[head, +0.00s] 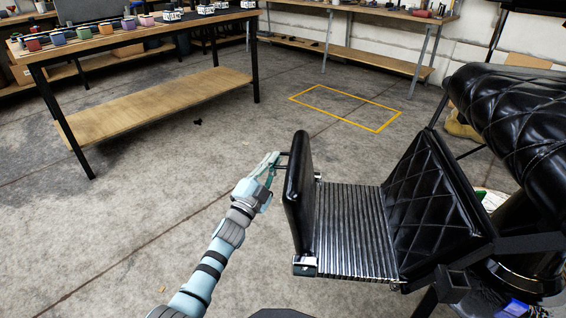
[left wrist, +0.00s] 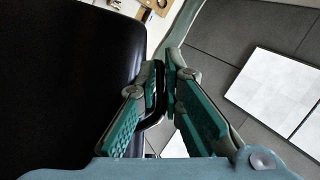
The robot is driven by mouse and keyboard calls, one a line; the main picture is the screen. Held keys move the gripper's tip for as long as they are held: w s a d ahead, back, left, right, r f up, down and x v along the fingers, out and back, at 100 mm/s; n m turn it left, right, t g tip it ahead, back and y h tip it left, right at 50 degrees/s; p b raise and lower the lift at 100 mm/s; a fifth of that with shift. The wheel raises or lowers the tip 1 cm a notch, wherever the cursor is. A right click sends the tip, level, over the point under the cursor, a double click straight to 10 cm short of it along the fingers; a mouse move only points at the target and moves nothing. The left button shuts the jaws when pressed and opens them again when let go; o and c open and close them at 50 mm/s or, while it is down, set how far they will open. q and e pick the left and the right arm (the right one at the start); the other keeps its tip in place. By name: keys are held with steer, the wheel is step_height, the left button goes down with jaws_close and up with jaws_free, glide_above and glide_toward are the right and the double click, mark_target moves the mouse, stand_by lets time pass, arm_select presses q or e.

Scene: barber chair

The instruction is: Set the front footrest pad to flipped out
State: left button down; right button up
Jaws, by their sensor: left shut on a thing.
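The front footrest pad (head: 297,185) is a black padded panel. It stands nearly upright at the left end of the ribbed metal footrest plate (head: 350,230). In the left wrist view the pad (left wrist: 70,75) is the large dark surface at left. My left gripper (head: 275,163) is at the pad's outer left side, by its upper half. In the left wrist view its green-padded fingers (left wrist: 160,95) are shut on a black bar handle (left wrist: 152,118) beside the pad. The handle's far part is hidden by the fingers. My right gripper is not in view.
The black quilted barber chair (head: 520,130) is at the right, with a quilted panel (head: 435,205) behind the plate. A workbench (head: 150,42) with coloured containers stands at the back left. A yellow floor rectangle (head: 345,107) lies behind. The floor left of the pad is clear.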

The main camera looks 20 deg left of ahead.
arm_select(q)
steer(key=shift+s+a+f+b, duration=0.2)
steer(key=shift+a+f+b, duration=0.05)
steer(key=shift+a+f, duration=0.45)
steer(key=shift+s+a+f+b, duration=0.15)
steer(key=shift+a+f+b, duration=0.1)
steer(key=shift+a+f, duration=0.4)
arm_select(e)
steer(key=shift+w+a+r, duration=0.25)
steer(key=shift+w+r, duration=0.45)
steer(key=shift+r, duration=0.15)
arm_select(q)
steer(key=c, duration=2)
jaws_free()
steer(key=shift+r, duration=0.1)
steer(key=shift+r, duration=0.1)
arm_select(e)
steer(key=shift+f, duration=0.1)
arm_select(q)
steer(key=v, duration=1.2)
